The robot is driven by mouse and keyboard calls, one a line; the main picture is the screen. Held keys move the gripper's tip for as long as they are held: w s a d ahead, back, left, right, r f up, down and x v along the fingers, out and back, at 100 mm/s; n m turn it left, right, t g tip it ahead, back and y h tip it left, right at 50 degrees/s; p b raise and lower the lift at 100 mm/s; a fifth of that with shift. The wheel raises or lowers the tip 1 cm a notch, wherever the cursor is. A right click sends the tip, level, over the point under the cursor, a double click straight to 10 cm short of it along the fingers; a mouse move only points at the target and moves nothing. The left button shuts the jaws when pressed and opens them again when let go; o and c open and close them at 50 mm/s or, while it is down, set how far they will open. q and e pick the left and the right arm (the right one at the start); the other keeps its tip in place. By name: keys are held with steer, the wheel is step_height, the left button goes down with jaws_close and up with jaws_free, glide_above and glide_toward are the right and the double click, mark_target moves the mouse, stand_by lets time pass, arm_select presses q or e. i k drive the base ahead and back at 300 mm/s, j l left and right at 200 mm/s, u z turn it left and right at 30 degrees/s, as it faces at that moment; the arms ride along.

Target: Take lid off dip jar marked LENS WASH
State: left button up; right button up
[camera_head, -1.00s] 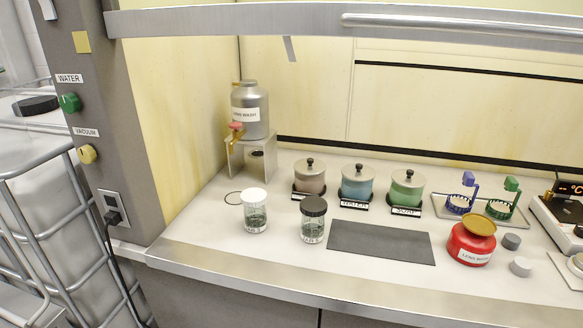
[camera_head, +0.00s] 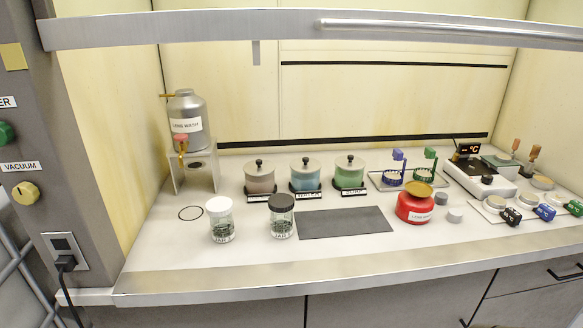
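Three dip jars with grey lids and dark knobs stand in a row at the middle of the bench, each with a small label at its base. The left dip jar (camera_head: 260,180) is brownish, and its label (camera_head: 258,199) is too small to read. The middle dip jar (camera_head: 306,177) is blue and the right dip jar (camera_head: 349,175) is green; in the earlier frame their labels read WATER and SOAP. All three lids, such as the left jar's lid (camera_head: 259,167), are on. Neither of my grippers is in view.
A metal LENS WASH carboy (camera_head: 188,122) stands on a stand. A red LENS WASH can (camera_head: 415,207) sits right of a dark mat (camera_head: 345,222). Two glass jars (camera_head: 221,222) (camera_head: 281,218) stand in front. The sash rail (camera_head: 300,24) crosses above. The bench front is clear.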

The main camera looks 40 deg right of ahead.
mark_target(257, 166)
steer(key=z, duration=1.5)
